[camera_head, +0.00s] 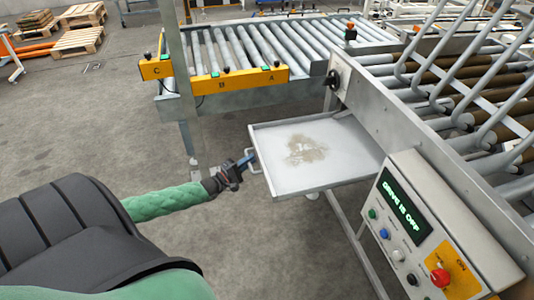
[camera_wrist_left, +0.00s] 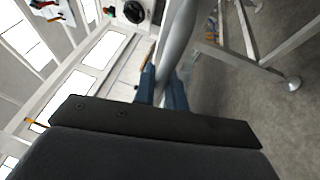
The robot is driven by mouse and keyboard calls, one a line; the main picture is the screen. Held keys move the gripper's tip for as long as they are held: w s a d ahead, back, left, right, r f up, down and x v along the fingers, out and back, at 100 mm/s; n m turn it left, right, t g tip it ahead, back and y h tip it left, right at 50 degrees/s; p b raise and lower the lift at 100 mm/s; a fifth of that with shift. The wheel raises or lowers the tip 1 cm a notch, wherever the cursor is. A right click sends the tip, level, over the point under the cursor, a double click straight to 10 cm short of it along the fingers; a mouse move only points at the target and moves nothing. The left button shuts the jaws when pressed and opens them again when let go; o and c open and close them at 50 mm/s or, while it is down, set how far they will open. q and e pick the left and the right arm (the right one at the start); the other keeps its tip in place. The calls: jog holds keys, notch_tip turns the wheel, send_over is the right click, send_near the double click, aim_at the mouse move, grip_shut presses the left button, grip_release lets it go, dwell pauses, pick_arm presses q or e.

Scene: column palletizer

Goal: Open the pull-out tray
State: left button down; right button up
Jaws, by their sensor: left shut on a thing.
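The pull-out tray (camera_head: 335,165) is a shallow grey metal tray with a brownish stain on its floor. It sticks out to the left from under the roller machine's side. A small bar handle (camera_head: 254,163) is on its left edge. My left gripper (camera_head: 247,161) is at this handle and shut on it. In the left wrist view the blue fingers (camera_wrist_left: 163,88) stand on either side of a thick grey bar. My right gripper is in neither view.
A control panel (camera_head: 415,215) with a green-lit display, several buttons and a red knob stands at the right. A roller conveyor (camera_head: 240,50) with a yellow strip marked C, B and A lies behind the tray. Bare floor lies to the left.

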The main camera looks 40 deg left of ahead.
pick_arm(q)
jog(key=s+a, duration=0.3)
jog(key=shift+s, duration=0.3)
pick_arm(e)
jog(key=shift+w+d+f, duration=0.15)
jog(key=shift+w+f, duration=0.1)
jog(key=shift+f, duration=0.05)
pick_arm(q)
jog(key=c, duration=1.5)
grip_release()
jog(key=shift+o, duration=0.2)
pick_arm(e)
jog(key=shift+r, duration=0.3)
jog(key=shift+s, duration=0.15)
